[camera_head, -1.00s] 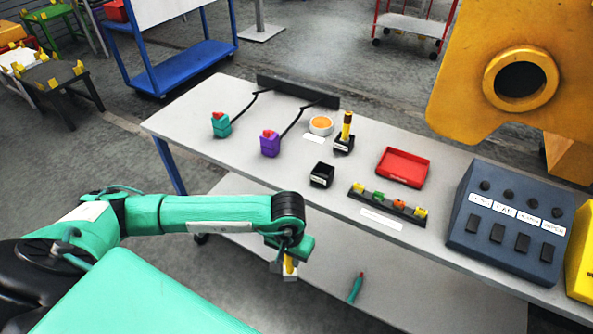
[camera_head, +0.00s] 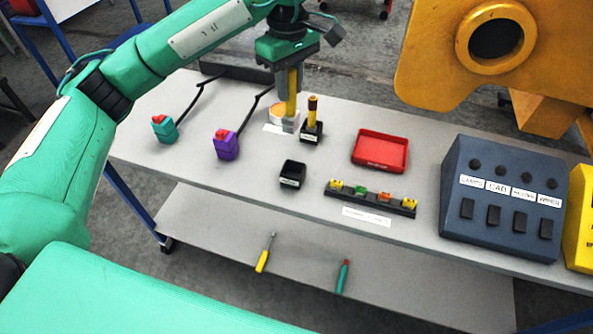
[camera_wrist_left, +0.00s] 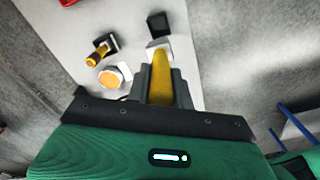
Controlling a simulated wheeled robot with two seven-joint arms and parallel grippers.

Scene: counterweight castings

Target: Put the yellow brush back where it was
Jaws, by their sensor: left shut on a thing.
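My left gripper (camera_head: 289,72) is shut on the yellow brush (camera_head: 292,92) and points down over the back part of the table. The brush hangs upright with its pale grey end (camera_head: 290,125) lowest; I cannot tell whether it touches the tabletop. In the left wrist view the brush (camera_wrist_left: 162,72) stands between the dark fingers (camera_wrist_left: 162,90). An empty-looking black holder (camera_head: 292,175) stands nearer the front. Another black holder (camera_head: 312,133) just right of the brush bears a yellow tool with a brown top (camera_head: 312,108). My right gripper is out of view.
Teal (camera_head: 165,130) and purple (camera_head: 227,147) blocks stand left. A red tray (camera_head: 380,150), a black rack (camera_head: 372,199) and a switch box (camera_head: 505,200) stand right. Two tools lie on the lower shelf (camera_head: 305,272).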

